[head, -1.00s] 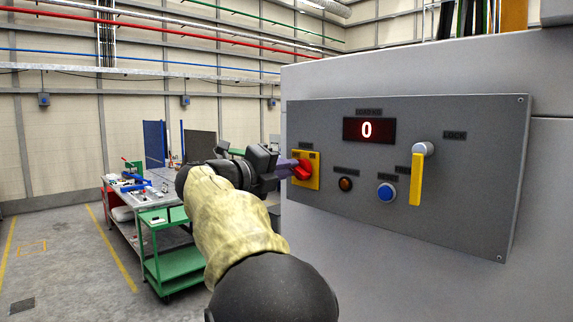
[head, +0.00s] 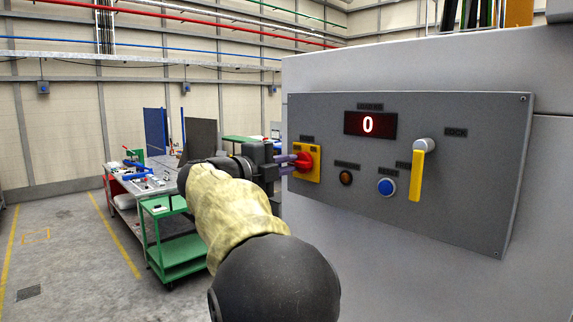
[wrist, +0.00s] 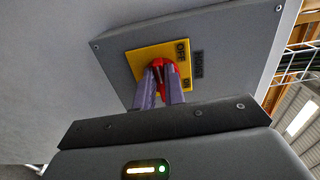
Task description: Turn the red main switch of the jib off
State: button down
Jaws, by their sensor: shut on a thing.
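The red main switch (head: 304,161) sits on a yellow plate (head: 314,174) at the left of the grey control panel. My gripper (head: 290,163) reaches it from the left and is shut on the red knob. In the wrist view, the two purple fingers (wrist: 160,88) sit on either side of the red switch (wrist: 172,68), on the yellow plate (wrist: 136,57) with OFF and ON markings. The fingers hide part of the knob, so I cannot tell its exact setting.
The panel (head: 450,210) also holds a display (head: 370,124) reading 0, an orange-brown button (head: 346,178), a blue button (head: 386,187) and a yellow lever (head: 417,175). A green cart (head: 175,240) and workbench stand at the left. The floor at far left is clear.

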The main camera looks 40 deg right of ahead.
jog(key=c, duration=1.5)
grip_release()
jog(key=shift+a, duration=0.15)
jog(key=a+b, duration=0.1)
jog(key=a, duration=0.4)
jog(key=s+a+b, duration=0.1)
jog(key=a+b, duration=0.1)
jog(key=a, duration=0.4)
jog(key=a+b, duration=0.2)
jog(key=a, duration=0.4)
jog(key=shift+s+a, duration=0.1)
jog(key=shift+s, duration=0.05)
